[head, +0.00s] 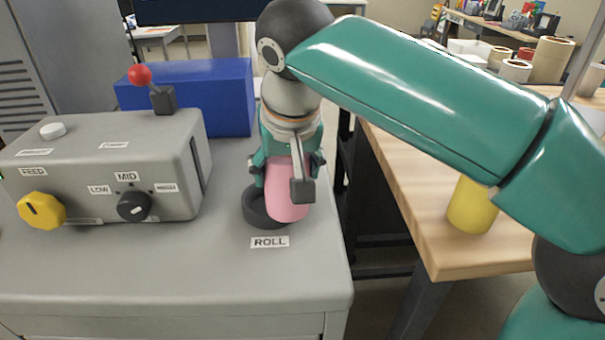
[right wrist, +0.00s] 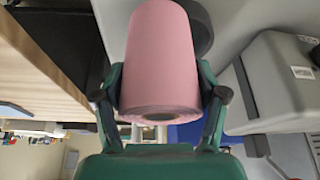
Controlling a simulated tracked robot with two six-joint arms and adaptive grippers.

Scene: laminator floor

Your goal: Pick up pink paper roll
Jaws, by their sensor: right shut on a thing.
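The pink paper roll (head: 287,188) is at the black round holder (head: 257,209) above the ROLL label on the grey cabinet. My right gripper (head: 288,170) comes down from above and is shut on the roll. In the right wrist view the pink roll (right wrist: 160,60) sits between the two fingers of my right gripper (right wrist: 160,100), with its open core end facing the camera. The black holder (right wrist: 200,28) shows partly behind the roll. I cannot tell whether the roll still rests in it. My left gripper is not in view.
A grey control box (head: 100,165) with a yellow FEED knob, a black dial and a red-tipped lever stands left of the roll. A blue block (head: 215,95) is behind. A wooden table (head: 440,225) with a yellow roll (head: 472,205) stands at right, across a gap.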

